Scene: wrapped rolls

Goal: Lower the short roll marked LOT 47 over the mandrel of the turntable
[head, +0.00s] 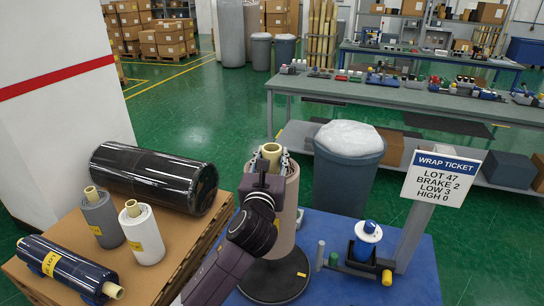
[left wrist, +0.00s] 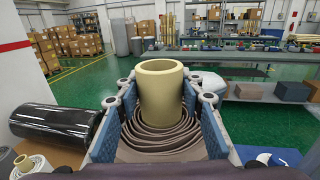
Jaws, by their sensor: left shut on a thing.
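My left gripper (head: 271,165) is shut on an upright mauve-brown roll (head: 287,205) with a cream core (head: 271,152). A yellow label shows on the roll's side, but I cannot read it. In the left wrist view, the blue-padded fingers of the gripper (left wrist: 160,110) grip the roll (left wrist: 158,142) on both sides around its core (left wrist: 161,85). The roll stands over the black turntable disc (head: 274,287). I see no mandrel; the roll and arm cover the disc's middle. I cannot tell whether the roll touches the disc. My right gripper is out of view.
A cardboard-brown surface at left holds a large black roll (head: 153,177), a grey roll (head: 101,220), a white roll (head: 142,235) and a dark blue roll (head: 65,268). A spool unit (head: 367,240) and ticket sign (head: 440,177) stand right of the turntable, on a blue top (head: 410,290).

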